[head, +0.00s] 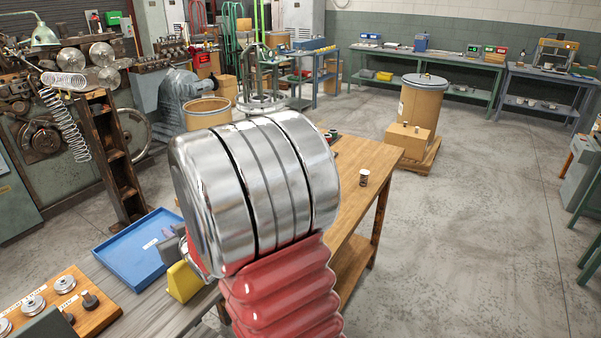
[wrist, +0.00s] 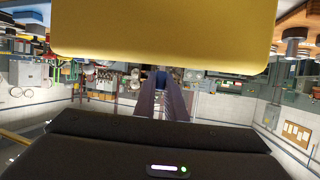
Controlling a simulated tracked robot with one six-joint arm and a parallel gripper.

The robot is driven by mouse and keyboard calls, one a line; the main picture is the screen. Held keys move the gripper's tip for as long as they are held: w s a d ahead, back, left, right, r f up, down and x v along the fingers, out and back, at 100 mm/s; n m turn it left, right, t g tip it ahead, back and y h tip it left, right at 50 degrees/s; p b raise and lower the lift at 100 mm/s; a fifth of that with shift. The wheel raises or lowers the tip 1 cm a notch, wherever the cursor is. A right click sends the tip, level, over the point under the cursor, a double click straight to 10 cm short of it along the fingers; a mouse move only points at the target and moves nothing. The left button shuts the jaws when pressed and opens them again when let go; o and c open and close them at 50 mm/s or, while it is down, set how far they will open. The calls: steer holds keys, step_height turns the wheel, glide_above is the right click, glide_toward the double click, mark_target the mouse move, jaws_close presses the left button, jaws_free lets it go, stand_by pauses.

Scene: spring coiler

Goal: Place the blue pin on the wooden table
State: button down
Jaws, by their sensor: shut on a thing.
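The wooden table (head: 376,153) stands behind my arm in the head view, and its left part is hidden by the arm. My gripper (wrist: 160,82) shows in the wrist view with its two long fingers close together. A small dark blue piece (wrist: 160,70) shows between the fingertips; it looks like the blue pin, held in the jaws, with most of it hidden. I cannot make out the fingertips or the pin in the head view, where my arm fills the middle.
A small dark spring-like piece (head: 363,178) stands on the wooden table. A blue tray (head: 130,266), a yellow block (head: 184,282) and a wooden board with metal discs (head: 92,312) are on the grey bench at left. Open floor lies to the right.

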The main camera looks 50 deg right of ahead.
steer(key=s+d+m+h, duration=0.1)
steer(key=s+d, duration=0.4)
steer(key=d, duration=0.6)
steer(key=s+d+r+m+g+h, duration=0.1)
steer(key=s+d+m+h, duration=0.1)
steer(key=s+d, duration=0.4)
steer(key=s+d+r+m+g+h, duration=0.1)
steer(key=s+d, duration=0.5)
steer(key=d, duration=1)
steer(key=shift+d+h, duration=0.25)
steer(key=shift+h, duration=0.25)
steer(key=shift+s+r, duration=0.1)
steer(key=shift+f, duration=3.15)
steer(key=shift+f, duration=1.85)
steer(key=c, duration=1.8)
jaws_free()
steer(key=shift+f, duration=0.1)
